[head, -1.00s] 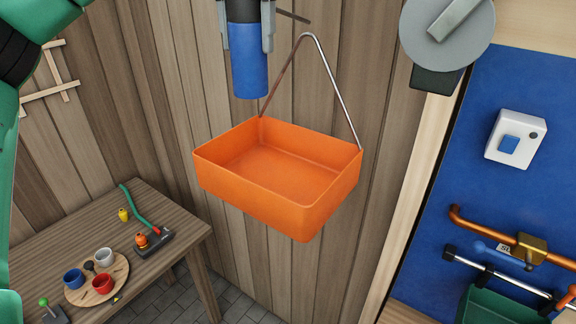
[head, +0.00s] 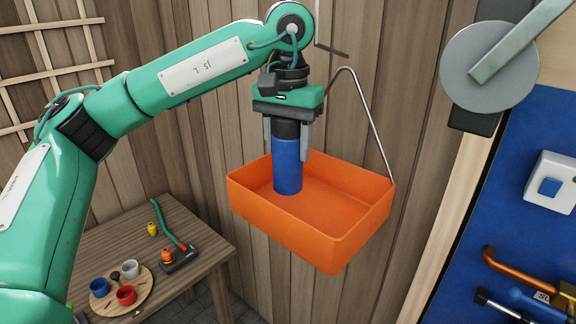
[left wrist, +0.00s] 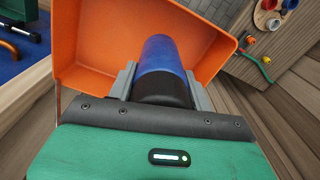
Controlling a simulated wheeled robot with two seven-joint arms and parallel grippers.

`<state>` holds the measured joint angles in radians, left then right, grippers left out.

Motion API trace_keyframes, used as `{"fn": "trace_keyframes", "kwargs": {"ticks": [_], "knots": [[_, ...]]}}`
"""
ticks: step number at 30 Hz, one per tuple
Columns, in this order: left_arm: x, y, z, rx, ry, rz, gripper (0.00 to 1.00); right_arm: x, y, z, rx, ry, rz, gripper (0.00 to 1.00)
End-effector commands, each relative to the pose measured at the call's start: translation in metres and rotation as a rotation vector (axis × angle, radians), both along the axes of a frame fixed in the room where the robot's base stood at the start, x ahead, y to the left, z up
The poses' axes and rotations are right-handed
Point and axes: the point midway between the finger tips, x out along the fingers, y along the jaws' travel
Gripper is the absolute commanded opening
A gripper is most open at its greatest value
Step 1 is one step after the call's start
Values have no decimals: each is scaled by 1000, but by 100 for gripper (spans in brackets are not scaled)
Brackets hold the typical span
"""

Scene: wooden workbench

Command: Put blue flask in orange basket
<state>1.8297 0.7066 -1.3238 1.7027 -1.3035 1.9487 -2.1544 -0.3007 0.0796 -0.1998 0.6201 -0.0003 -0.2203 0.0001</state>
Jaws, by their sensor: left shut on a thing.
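The blue flask (head: 288,166) with a black top is upright inside the left part of the orange basket (head: 335,250), which hangs on a metal handle against the wooden wall. My left gripper (head: 290,150) comes down from above and is shut on the flask's dark upper part. The flask's lower end is inside the basket's walls, at or close to the floor; I cannot tell whether it touches. In the left wrist view the flask (left wrist: 163,55) lies between the two grey fingers, with the basket (left wrist: 95,50) around it. My right gripper is not in view.
A blue panel with a white switch box (head: 552,182) is at right. The basket's right part is empty.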

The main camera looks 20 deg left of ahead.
Motion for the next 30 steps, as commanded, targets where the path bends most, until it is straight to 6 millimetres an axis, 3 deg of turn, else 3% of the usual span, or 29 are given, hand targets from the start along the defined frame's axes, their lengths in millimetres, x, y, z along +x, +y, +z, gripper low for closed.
{"fn": "trace_keyframes", "kwargs": {"ticks": [15, 27, 28, 30], "knots": [[0, 0, -55, -1, -1, 1, 19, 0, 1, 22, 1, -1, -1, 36], [0, 0, -63, -1, -2, 0, 19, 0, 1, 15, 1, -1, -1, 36], [0, 0, -61, -1, -2, 0, 57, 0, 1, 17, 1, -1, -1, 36], [0, 0, -61, -1, -2, 0, 70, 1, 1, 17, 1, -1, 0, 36]]}}
